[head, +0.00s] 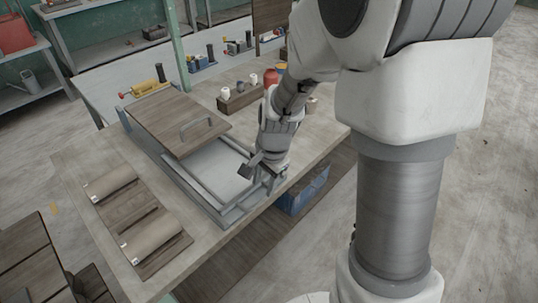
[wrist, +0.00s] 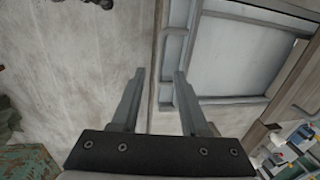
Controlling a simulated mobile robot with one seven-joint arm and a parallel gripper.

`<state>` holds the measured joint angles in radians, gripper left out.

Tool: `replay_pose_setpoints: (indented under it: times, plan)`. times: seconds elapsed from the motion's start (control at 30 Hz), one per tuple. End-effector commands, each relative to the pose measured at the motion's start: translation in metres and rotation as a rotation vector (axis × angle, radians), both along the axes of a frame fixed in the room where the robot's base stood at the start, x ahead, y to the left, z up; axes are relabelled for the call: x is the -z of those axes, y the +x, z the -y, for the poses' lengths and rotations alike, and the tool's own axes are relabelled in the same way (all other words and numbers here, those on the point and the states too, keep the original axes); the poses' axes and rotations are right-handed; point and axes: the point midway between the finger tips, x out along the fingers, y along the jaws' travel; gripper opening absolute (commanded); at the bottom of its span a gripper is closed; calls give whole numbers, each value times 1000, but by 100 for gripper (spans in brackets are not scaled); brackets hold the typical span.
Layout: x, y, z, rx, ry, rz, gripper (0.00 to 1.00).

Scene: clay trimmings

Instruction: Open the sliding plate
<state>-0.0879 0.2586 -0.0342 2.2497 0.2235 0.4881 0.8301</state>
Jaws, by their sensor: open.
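The sliding plate (head: 168,124) is a brown wooden panel with a grey bar handle (head: 196,127) on top. It covers the far left part of a low grey frame (head: 222,213) on the table. The near right part of the frame is uncovered and shows a pale flat inside (head: 214,168). My gripper (head: 264,175) is over the near right edge of the frame, apart from the handle. The frame's pale inside (wrist: 238,52) lies to the right of the fingers there.
A board with two rolled pieces (head: 152,237) lies on the table (head: 78,160) left of the frame. A wooden holder with small jars (head: 240,98) and a red container (head: 270,78) stand behind. A yellow-handled tool (head: 150,88) lies beyond the plate. A blue crate (head: 303,192) is below the table's right edge.

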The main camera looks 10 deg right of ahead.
Motion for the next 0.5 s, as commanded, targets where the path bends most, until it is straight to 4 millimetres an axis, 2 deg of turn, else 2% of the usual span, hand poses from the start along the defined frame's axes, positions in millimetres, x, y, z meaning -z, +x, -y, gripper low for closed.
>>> replay_pose_setpoints:
  times: [0.03, 0.3, 0.5]
  plan:
    - [-15, -1, 1, -1, 0, 6, 45]
    - [-74, -10, 7, 0, 0, 6, 45]
    - [-98, -14, 10, 0, 0, 3, 45]
